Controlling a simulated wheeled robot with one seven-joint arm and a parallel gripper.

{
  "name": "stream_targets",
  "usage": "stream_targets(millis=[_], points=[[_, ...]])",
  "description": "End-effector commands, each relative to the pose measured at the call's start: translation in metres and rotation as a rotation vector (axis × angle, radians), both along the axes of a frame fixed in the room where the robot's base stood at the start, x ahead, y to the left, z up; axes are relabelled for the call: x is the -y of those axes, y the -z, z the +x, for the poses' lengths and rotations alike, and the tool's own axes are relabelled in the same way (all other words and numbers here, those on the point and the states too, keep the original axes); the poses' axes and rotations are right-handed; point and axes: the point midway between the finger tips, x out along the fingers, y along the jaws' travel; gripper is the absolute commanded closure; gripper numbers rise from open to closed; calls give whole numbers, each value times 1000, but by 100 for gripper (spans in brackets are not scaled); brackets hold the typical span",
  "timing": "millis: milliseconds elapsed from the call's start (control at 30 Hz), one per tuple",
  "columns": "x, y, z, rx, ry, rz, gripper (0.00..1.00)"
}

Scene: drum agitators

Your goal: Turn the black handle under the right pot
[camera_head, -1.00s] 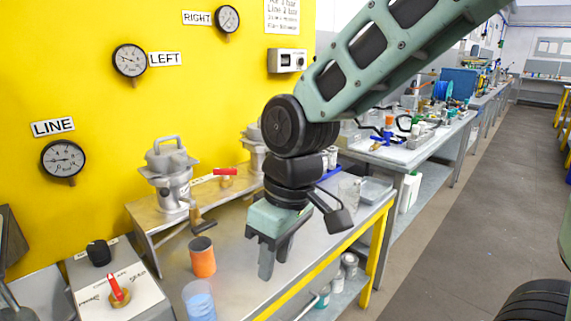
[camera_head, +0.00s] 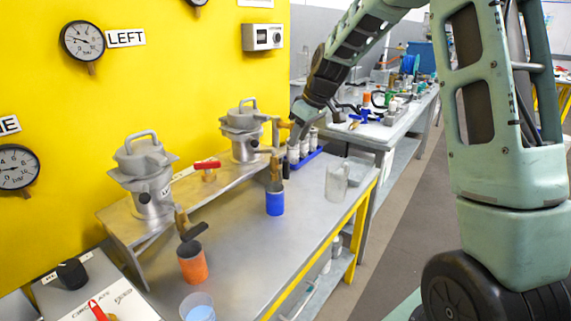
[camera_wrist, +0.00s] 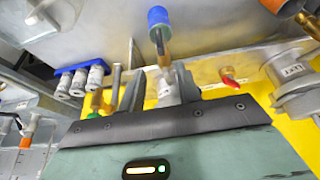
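The right pot (camera_head: 243,132) is a grey metal vessel on a raised shelf against the yellow wall. Its brass valve (camera_head: 276,172) points down over a blue cup (camera_head: 275,203). A small dark piece (camera_head: 286,167) beside that valve looks like the black handle; I cannot make out its angle. My gripper (camera_head: 294,137) is at the right side of this pot, partly hidden. I see no handle between the fingers.
The left pot (camera_head: 147,175) has its own black handle (camera_head: 193,232) above an orange cup (camera_head: 192,264). A red-handled valve (camera_head: 208,166) sits between the pots. A blue rack of bottles (camera_head: 305,155) and a clear jug (camera_head: 337,182) stand to the right.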

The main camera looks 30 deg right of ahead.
Motion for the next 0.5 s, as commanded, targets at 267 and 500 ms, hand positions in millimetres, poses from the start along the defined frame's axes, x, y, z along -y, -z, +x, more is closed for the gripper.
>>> stream_targets(millis=[267, 500], points=[[-9, 55, 21, -4, -1, 3, 66], [-14, 91, 35, -3, 0, 2, 66]])
